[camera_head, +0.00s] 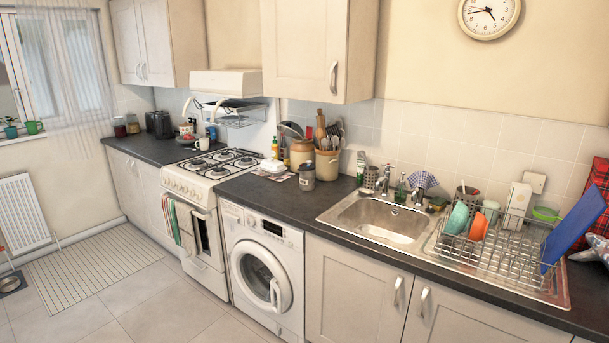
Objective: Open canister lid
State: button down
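I cannot tell for certain which container is the task's canister. My gripper is not in view.
The gas hob (218,162) is left of the containers. The sink (380,217) and a loaded dish rack (490,250) are to the right. A white washing machine (263,270) is under the counter.

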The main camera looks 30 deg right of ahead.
aim_at(303, 166)
jog(key=u, duration=0.1)
jog(key=i, duration=0.95)
jog(key=z, duration=0.05)
